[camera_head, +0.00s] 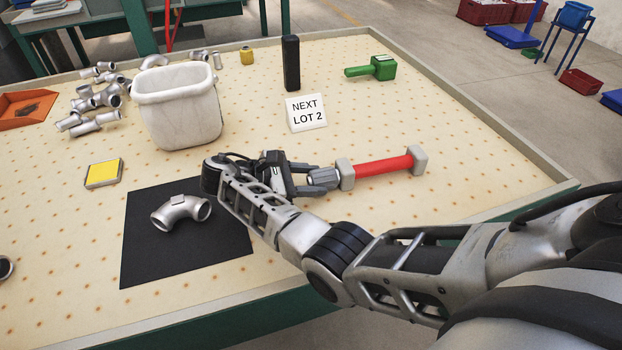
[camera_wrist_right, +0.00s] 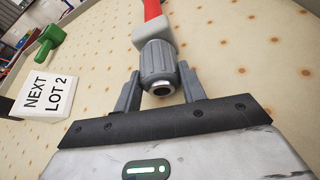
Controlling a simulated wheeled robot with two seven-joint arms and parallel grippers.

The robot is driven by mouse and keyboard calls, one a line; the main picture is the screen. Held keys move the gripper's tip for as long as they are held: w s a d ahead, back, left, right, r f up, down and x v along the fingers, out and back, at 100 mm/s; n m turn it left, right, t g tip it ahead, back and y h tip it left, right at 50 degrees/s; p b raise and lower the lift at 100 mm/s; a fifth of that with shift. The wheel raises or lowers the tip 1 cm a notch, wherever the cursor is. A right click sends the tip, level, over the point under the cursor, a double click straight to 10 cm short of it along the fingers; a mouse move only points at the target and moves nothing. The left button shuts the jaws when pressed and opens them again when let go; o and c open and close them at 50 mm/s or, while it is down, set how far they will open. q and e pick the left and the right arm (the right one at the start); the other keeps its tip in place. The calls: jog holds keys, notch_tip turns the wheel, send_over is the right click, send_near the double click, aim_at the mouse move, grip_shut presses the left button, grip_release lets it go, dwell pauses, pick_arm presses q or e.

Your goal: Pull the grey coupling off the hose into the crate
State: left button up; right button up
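The grey ribbed coupling (camera_head: 322,178) sits at the left end of the red hose (camera_head: 383,171), against a pale block. It also shows in the right wrist view (camera_wrist_right: 158,62), its open end facing my gripper. My right gripper (camera_head: 311,178) has one finger on each side of the coupling. In the wrist view both fingers (camera_wrist_right: 160,82) appear to touch its sides, so it looks shut on the coupling. A white open-topped crate (camera_head: 182,118) stands on the table, left of and behind the gripper; its inside is mostly hidden. My left gripper is not in view.
A "NEXT LOT 2" sign (camera_head: 306,113) stands between crate and hose. A black mat (camera_head: 160,262) bears a metal elbow (camera_head: 181,212). A black upright block (camera_head: 291,62), green tool (camera_head: 372,69), yellow-topped box (camera_head: 104,173) and several pipe fittings (camera_head: 97,98) lie around. Front-left table is mostly clear.

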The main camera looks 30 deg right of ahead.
aim_at(310, 184)
jog(key=shift+c, duration=1.4)
jog(key=shift+w+a+b, duration=0.3)
jog(key=shift+a+b, duration=0.15)
jog(key=shift+a, duration=0.5)
jog(key=shift+w+a+b, duration=0.3)
jog(key=shift+a+b, duration=0.15)
jog(key=shift+a, duration=0.5)
jog(key=shift+w+a+b, duration=0.2)
jog(key=shift+a+b, duration=0.15)
jog(key=shift+a, duration=0.35)
jog(key=shift+w+a+b, duration=0.2)
jog(key=shift+a+b, duration=0.1)
jog(key=shift+a, duration=0.35)
jog(key=shift+w+a, duration=0.15)
jog(key=shift+a, duration=0.4)
jog(key=shift+r, duration=0.1)
